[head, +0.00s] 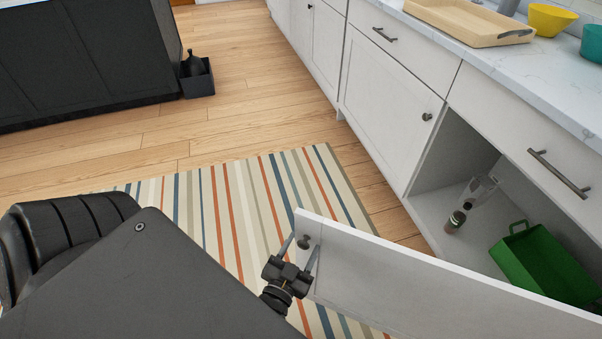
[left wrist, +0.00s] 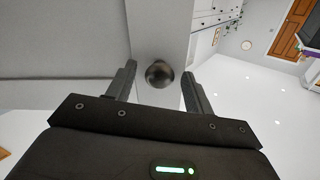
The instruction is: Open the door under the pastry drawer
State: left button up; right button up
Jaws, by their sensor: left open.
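A white cabinet door (head: 400,272) stands swung out, away from its cabinet. Its dark round knob (head: 304,242) is near the free end. My left gripper (head: 303,247) is open, with one finger on each side of the knob; the knob also shows between the fingers in the left wrist view (left wrist: 159,74). I cannot tell whether the fingers touch it. The open cabinet (head: 428,208) is under a closed white drawer (head: 520,135) with a bar handle (head: 560,174). Nothing visible marks which drawer is the pastry one. My right gripper is not in view.
Inside the cabinet are a green crate (head: 540,262), a small jar (head: 455,222) and a clear container (head: 480,190). A neighbouring closed door (head: 385,105) stands left of the opening. A striped rug (head: 235,195) covers the floor. A dark island (head: 85,60) is far left.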

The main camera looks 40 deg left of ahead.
pick_arm(q)
jog(key=v, duration=1.1)
jog(key=shift+w, duration=0.1)
jog(key=shift+c, duration=0.4)
